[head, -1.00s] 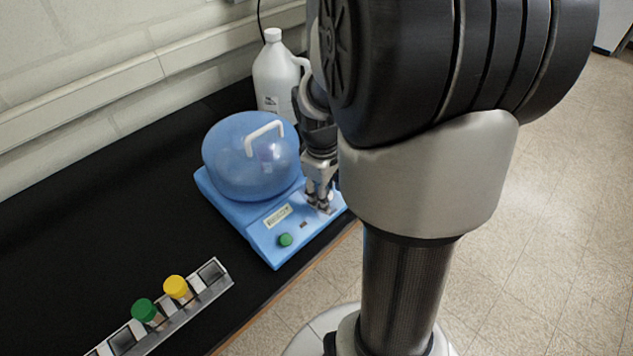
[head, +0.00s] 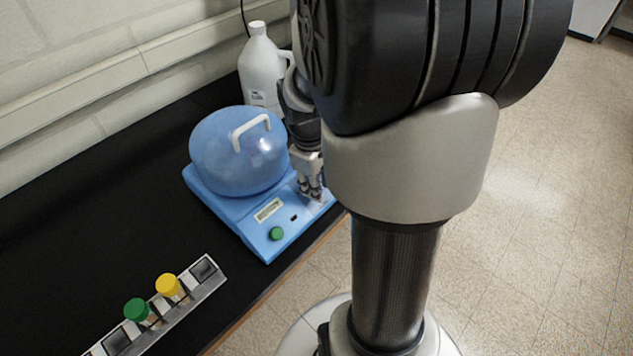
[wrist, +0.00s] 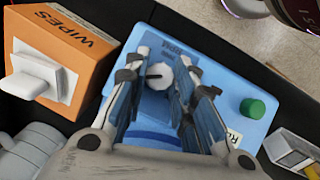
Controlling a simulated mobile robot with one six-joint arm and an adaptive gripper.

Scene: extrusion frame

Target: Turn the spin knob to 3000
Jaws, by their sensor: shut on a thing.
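The blue centrifuge (head: 232,208) stands on the black bench with its domed lid (head: 238,152) closed. My gripper (head: 312,200) points down at the right end of its front panel. In the wrist view the white spin knob (wrist: 159,76) sits between the two fingers of my gripper (wrist: 165,82), which are shut on it. A dark dial area with faint lettering lies around the knob; the numbers are too small to read. In the head view the gripper hides the knob. A green button (head: 277,233) is on the panel's left part, and shows in the wrist view (wrist: 253,108).
A metal rack (head: 208,283) with a green-capped and a yellow-capped tube stands at the front left. A white jug (head: 262,75) stands behind the centrifuge. An orange wipes box (wrist: 62,52) is beside the centrifuge in the wrist view. The bench's front edge is close to the centrifuge.

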